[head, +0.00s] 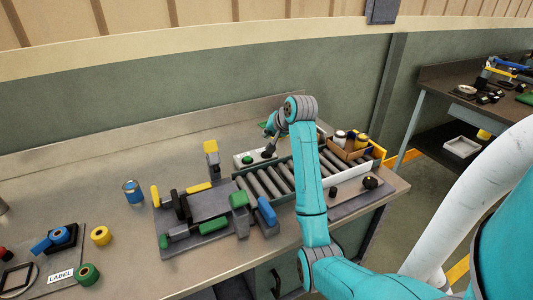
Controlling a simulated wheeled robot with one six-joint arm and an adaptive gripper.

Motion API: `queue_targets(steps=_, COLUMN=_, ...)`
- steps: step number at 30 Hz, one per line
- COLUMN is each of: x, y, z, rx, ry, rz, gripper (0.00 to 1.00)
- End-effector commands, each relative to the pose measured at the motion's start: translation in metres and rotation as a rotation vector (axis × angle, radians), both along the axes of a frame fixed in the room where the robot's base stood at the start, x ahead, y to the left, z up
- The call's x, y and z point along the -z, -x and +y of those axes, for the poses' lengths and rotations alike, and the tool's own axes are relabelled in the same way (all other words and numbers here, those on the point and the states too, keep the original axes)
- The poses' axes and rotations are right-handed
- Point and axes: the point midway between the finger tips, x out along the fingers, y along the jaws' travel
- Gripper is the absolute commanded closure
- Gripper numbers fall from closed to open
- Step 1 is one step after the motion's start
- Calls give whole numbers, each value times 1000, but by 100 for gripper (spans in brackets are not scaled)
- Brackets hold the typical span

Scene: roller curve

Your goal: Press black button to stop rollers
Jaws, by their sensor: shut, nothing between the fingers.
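A light control box (240,165) sits on the bench behind the roller track. A green button (247,159) shows on its left part. My gripper (268,154) points down at the right part of this box, behind the rollers; it looks shut and holds nothing. A dark spot under the fingertips may be the black button, but my gripper covers it and I cannot tell whether they touch. The grey rollers (270,182) run from the middle of the bench to the right. I cannot tell whether they turn.
A brown box with small jars (345,147) stands at the right end of the rollers. A black knob (370,182) is at the front right. A fixture with yellow, green and blue blocks (208,205) lies left of the rollers. A blue can (133,191) stands further left.

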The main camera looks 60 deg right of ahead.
Motion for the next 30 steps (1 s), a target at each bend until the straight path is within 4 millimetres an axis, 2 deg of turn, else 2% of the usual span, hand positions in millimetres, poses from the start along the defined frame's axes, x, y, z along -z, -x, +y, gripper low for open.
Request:
queue_targets(steps=6, x=27, y=0, z=0, rx=0, ry=-2, rz=1, gripper=100)
queue_targets(steps=12, x=42, y=0, z=0, rx=1, ry=-1, rz=1, gripper=100)
queue_targets(steps=30, x=46, y=0, z=0, rx=0, ry=0, rz=0, gripper=100)
